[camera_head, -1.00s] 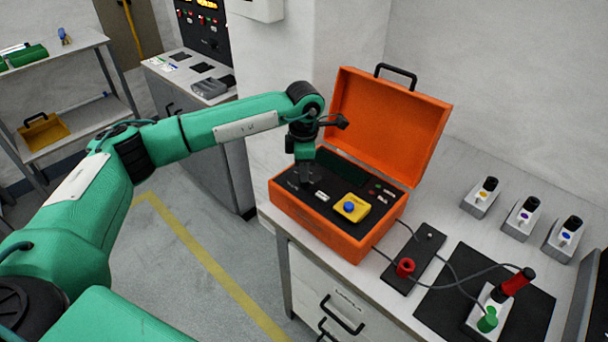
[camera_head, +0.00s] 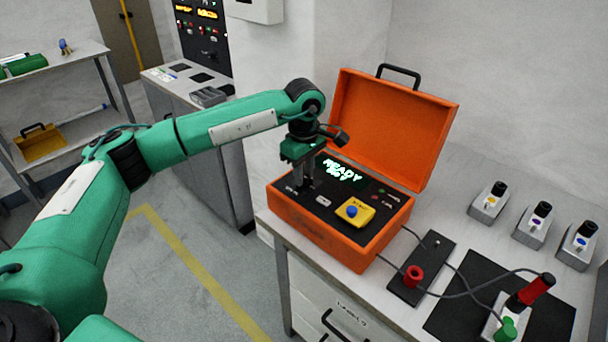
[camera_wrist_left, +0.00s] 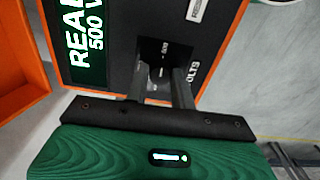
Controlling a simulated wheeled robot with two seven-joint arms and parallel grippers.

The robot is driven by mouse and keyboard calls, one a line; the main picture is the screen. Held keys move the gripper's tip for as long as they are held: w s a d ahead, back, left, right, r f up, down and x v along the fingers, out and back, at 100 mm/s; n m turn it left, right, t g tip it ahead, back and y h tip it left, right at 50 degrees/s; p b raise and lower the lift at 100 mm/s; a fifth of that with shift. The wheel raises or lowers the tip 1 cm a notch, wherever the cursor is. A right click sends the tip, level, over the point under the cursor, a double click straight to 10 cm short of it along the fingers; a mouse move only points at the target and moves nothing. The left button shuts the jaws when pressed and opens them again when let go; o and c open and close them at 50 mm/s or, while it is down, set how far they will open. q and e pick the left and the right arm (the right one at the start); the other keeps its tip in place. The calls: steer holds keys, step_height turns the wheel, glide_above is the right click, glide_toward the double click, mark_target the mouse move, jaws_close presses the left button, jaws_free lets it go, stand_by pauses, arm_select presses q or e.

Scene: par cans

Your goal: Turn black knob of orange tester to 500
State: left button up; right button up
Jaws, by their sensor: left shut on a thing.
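The orange tester (camera_head: 318,230) is an open case on the bench with a black panel. Its display (camera_head: 342,171) is lit green with READY; in the left wrist view the display (camera_wrist_left: 84,35) reads READY and 500 V, partly cut off. My left gripper (camera_head: 306,186) points down at the panel's left part, and its fingers hide the knob in the head view. In the left wrist view the left gripper (camera_wrist_left: 160,84) is shut on the dark knob (camera_wrist_left: 158,71), with a 500 mark just beyond it and VOLTS lettering beside it. My right gripper is out of view.
A yellow block with a blue button (camera_head: 352,210) sits on the panel, right of my gripper. The open orange lid (camera_head: 395,125) stands behind. Cables run to a black strip with a red post (camera_head: 413,277) and a part on a black mat (camera_head: 455,318). Several grey-based units stand at right.

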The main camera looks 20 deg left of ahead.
arm_select(q)
steer(key=shift+r+m, duration=0.1)
steer(key=shift+m, duration=0.2)
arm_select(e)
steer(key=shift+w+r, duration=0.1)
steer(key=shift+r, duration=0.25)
arm_select(q)
steer(key=shift+w, duration=0.1)
steer(key=o, duration=1)
step_height(320, 180, up, 14)
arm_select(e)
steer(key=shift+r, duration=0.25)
